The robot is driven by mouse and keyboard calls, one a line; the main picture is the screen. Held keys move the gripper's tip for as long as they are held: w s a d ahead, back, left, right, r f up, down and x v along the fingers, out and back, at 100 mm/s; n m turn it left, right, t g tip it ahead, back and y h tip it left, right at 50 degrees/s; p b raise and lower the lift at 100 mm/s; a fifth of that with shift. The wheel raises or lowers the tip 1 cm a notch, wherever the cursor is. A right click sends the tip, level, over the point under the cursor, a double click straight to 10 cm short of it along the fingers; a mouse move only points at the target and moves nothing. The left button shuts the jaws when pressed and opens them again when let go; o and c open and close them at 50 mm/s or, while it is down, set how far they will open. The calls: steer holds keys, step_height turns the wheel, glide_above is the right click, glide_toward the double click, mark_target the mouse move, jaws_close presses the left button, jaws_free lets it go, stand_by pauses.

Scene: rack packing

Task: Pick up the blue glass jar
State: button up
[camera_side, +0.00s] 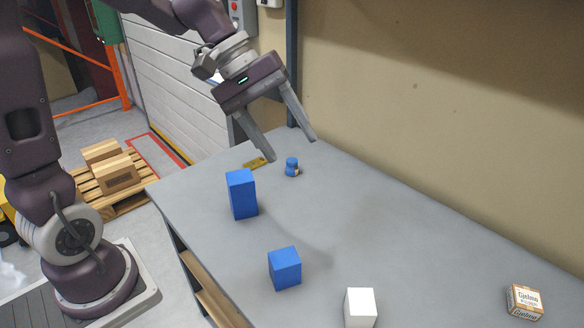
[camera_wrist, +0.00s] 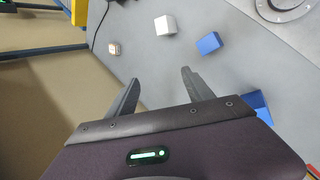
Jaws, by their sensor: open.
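The small blue glass jar (camera_side: 291,169) stands upright near the far end of the grey table in the side view, with a pale patch low on its right side. I cannot make it out in the wrist view. My gripper (camera_side: 291,149) is open and empty, tilted, with its two fingers pointing down toward the table. In the side view the fingertips appear just above the jar and to either side of it, apart from it.
A tall blue block (camera_side: 242,195) stands left of the jar, and a yellow flat item (camera_side: 254,163) lies behind it. A smaller blue block (camera_side: 285,269), a white block (camera_side: 360,307) and a printed carton (camera_side: 525,301) stand nearer. The wall borders the table's right side.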

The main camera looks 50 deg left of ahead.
steer(key=w+a+f+n+t+h, duration=0.1)
steer(key=w+a+f+n+h, duration=0.1)
steer(key=w+a+f+n, duration=0.3)
steer(key=w+a+f+n+t+h, duration=0.1)
steer(key=w+a+f+n, duration=0.1)
steer(key=w, duration=0.5)
steer(key=n+t+y, duration=0.3)
steer(key=n+t, duration=0.4)
steer(key=n, duration=0.8)
glide_toward(292, 161)
steer(key=w+f, duration=0.1)
steer(key=w+d+f, duration=0.1)
steer(key=f, duration=0.1)
steer(key=shift+w, duration=0.2)
steer(key=x, duration=0.7)
steer(key=shift+w+r, duration=0.2)
steer(key=shift+r, duration=0.15)
jaws_close()
